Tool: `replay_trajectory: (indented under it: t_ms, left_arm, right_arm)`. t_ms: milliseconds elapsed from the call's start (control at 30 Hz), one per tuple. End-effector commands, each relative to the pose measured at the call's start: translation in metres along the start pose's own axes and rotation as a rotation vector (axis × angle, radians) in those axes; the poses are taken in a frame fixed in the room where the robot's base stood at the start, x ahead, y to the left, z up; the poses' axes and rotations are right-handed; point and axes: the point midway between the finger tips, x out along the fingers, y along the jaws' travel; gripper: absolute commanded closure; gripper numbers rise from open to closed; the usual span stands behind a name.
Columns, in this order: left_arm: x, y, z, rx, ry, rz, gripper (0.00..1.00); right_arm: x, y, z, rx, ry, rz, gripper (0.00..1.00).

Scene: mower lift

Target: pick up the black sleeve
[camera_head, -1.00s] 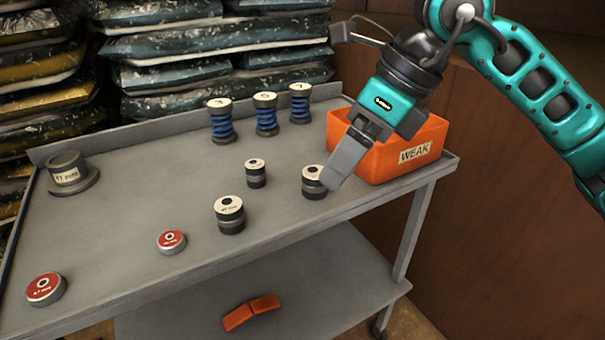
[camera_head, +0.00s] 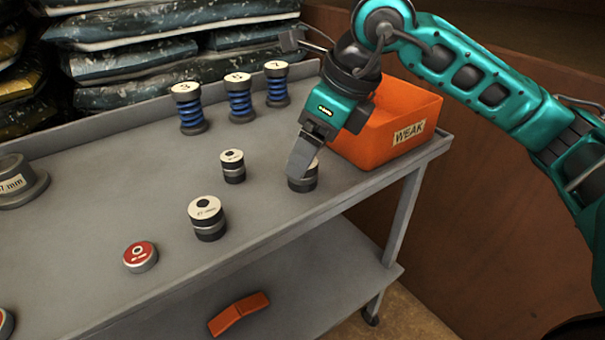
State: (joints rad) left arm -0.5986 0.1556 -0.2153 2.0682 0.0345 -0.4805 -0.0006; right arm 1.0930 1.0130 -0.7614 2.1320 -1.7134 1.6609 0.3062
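Three dark cylinders with pale labelled tops stand upright on the grey cart top; I cannot tell which one the task calls the black sleeve. The right-hand one (camera_head: 303,184) stands near the orange bin. A small one (camera_head: 233,168) stands left of it, and a larger one (camera_head: 207,222) stands nearer the front edge. My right gripper (camera_head: 300,170) points down at the right-hand cylinder and hides part of its top. Its fingers overlap in this view, so their gap does not show, nor whether they touch the cylinder. My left gripper is out of view.
An orange bin marked WEAK (camera_head: 392,122) stands close behind my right gripper. Three blue springs (camera_head: 240,98) stand at the back. A red-topped disc (camera_head: 140,257) and a grey flanged piece (camera_head: 22,182) are to the left. An orange piece (camera_head: 238,313) lies on the lower shelf.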

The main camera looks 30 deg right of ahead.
Motion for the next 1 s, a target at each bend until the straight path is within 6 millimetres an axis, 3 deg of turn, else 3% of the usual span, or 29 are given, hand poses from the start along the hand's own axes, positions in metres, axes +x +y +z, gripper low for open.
replay_trajectory:
  t_ms: [300,567,1000]
  left_arm:
    - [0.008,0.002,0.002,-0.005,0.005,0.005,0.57]
    - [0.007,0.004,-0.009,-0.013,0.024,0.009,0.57]
    - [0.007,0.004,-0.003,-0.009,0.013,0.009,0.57]
  right_arm:
    - [0.044,-0.006,-0.003,-0.001,0.003,0.003,0.20]
    - [0.049,-0.007,-0.002,0.000,0.001,0.000,0.20]
    - [0.049,-0.007,-0.002,0.000,0.001,0.000,0.60]
